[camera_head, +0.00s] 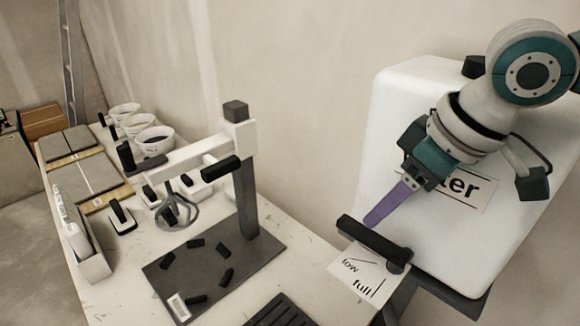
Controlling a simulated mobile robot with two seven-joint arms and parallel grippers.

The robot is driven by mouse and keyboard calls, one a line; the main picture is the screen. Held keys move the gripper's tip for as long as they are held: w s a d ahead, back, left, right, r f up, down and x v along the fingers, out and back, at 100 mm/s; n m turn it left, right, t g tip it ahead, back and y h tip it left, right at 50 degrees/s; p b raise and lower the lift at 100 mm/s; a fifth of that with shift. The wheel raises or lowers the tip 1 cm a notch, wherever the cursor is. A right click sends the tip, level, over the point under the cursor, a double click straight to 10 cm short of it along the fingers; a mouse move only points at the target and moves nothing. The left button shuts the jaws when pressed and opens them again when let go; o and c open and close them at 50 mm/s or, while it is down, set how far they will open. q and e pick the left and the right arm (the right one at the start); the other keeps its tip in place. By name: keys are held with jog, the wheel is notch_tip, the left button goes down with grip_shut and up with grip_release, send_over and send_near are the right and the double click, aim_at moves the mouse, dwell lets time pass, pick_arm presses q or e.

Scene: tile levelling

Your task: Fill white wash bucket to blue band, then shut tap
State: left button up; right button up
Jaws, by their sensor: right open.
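My right gripper (374,221) comes in from the upper right, with purple fingers pointing down and left; it is open, though one finger largely hides the other. Its tips are just above the black tap lever (372,240), and I cannot tell whether they touch it. The lever sits at the front of a white water tank (403,92), above a card (357,277) marked "low" and "full". I cannot tell which mark the lever is set to. No bucket with a blue band and no water stream shows. My left gripper is out of view.
A black slotted grate (283,312) is cut off at the bottom edge. A stand with a whisk (176,208) rises from a dark plate (213,275) holding several black blocks. Small white tubs (153,139) and grey tiles (100,173) are at the far left.

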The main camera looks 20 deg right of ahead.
aim_at(362, 229)
jog(key=x, duration=0.6)
jog(key=shift+w, duration=0.1)
grip_shut()
dwell(0.3)
dwell(1.0)
